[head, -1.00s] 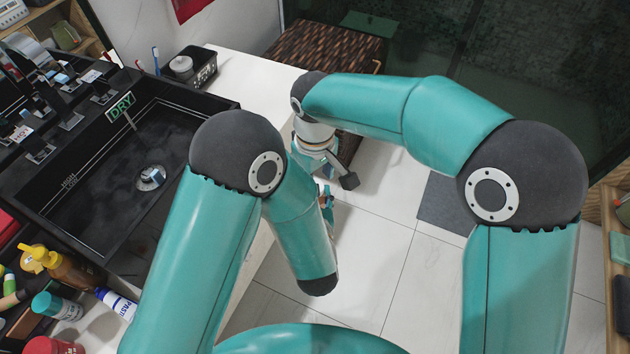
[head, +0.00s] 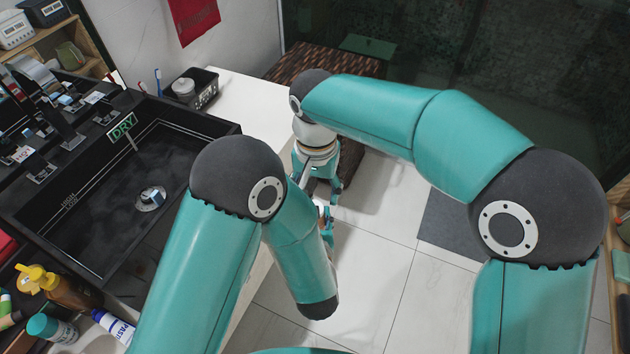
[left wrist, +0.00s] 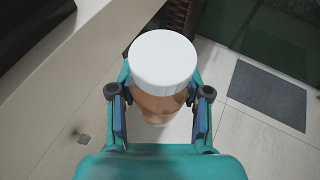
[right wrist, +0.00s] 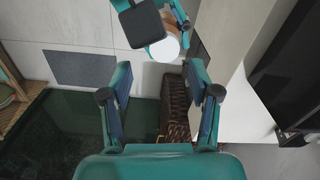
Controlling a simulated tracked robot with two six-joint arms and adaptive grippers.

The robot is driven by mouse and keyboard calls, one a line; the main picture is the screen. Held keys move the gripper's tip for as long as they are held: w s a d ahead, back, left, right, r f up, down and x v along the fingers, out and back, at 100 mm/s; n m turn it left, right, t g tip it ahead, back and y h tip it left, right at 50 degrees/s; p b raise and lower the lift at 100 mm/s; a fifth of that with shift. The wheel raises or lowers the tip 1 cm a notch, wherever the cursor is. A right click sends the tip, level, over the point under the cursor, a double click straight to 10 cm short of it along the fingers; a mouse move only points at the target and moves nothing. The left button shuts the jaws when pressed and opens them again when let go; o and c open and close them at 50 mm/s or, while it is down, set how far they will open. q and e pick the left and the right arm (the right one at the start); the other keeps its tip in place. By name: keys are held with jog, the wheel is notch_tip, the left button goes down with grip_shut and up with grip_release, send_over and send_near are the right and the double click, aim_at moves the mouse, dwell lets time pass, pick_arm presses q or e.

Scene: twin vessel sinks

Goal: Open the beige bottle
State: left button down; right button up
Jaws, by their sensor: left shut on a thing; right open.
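The beige bottle (left wrist: 160,106) with its wide white cap (left wrist: 165,58) is between the fingers of my left gripper (left wrist: 160,96) in the left wrist view. That gripper is shut on the body below the cap. In the right wrist view the white cap (right wrist: 165,48) shows at the top, partly behind a dark pad of the left gripper (right wrist: 160,22). My right gripper (right wrist: 161,82) is open and empty, with the bottle beyond its fingertips and apart from them. In the head view the right gripper (head: 318,178) points down; the bottle is hidden behind my left arm.
A black sink (head: 100,205) and a white counter (head: 245,105) lie at left. Bottles and tubes, including a yellow-capped pump bottle (head: 55,287), stand at lower left. A woven brown basket (head: 300,65) is at the back. The tiled floor (head: 385,235) is clear around a grey mat.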

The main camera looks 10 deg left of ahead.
aim_at(322, 221)
jog(key=shift+r+m, duration=0.55)
jog(key=shift+m, duration=0.35)
jog(key=shift+w+a+r, duration=0.1)
jog(key=shift+a+r, duration=0.05)
jog(key=shift+w+a+f, duration=0.1)
jog(key=shift+f, duration=3.7)
grip_shut()
jog(key=n, duration=0.5)
jog(key=shift+n, duration=0.3)
jog(key=n, duration=0.3)
jog(key=shift+n, duration=0.4)
jog(key=n, duration=0.3)
jog(key=shift+n, duration=0.3)
